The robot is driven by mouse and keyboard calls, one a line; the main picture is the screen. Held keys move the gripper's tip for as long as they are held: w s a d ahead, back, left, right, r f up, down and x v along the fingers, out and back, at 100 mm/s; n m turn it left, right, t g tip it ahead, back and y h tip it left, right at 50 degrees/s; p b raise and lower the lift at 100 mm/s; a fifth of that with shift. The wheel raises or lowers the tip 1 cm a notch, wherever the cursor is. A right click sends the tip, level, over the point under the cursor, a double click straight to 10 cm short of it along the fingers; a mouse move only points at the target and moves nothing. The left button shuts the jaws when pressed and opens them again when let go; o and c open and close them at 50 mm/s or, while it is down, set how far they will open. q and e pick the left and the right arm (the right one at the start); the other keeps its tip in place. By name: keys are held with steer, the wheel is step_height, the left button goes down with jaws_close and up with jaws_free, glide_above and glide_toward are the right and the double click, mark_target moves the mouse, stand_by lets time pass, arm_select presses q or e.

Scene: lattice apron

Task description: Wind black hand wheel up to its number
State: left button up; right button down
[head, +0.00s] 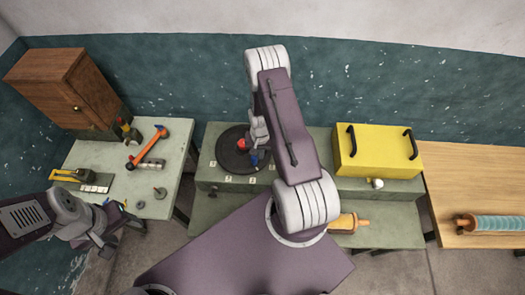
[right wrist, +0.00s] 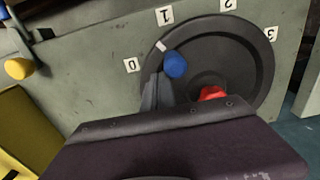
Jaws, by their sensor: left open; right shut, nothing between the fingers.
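The black hand wheel (head: 229,158) lies flat on a grey-green bench, partly hidden by my right arm. It has a red centre (right wrist: 212,93) and a blue knob (right wrist: 175,65). In the right wrist view, number labels 0 (right wrist: 131,65), 1 (right wrist: 165,16), 2 (right wrist: 228,5) and 3 (right wrist: 271,33) stand around its rim. A white mark (right wrist: 161,46) on the wheel lies between 0 and 1. My right gripper (right wrist: 157,82) is shut and empty, over the wheel beside the blue knob; contact is unclear. My left gripper (head: 106,243) is open, low at the left, away from the wheel.
A yellow box (head: 375,152) with black handles stands right of the wheel. A pale table (head: 165,205) at the left holds an orange-ended tool (head: 150,148) and small parts below a wooden cabinet (head: 70,88). A wooden table (head: 470,170) with a blue roller stands far right.

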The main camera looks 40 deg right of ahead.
steer(key=shift+w+a, duration=0.25)
steer(key=shift+a, duration=1.05)
stand_by(1.7)
steer(key=shift+d, duration=0.1)
steer(key=shift+s+d+b, duration=0.15)
steer(key=shift+s+d, duration=0.15)
steer(key=shift+d, duration=0.4)
steer(key=shift+s+d+b, duration=0.15)
steer(key=shift+s+d, duration=0.1)
steer(key=shift+d, duration=0.4)
step_height(320, 180, up, 8)
steer(key=p, duration=0.6)
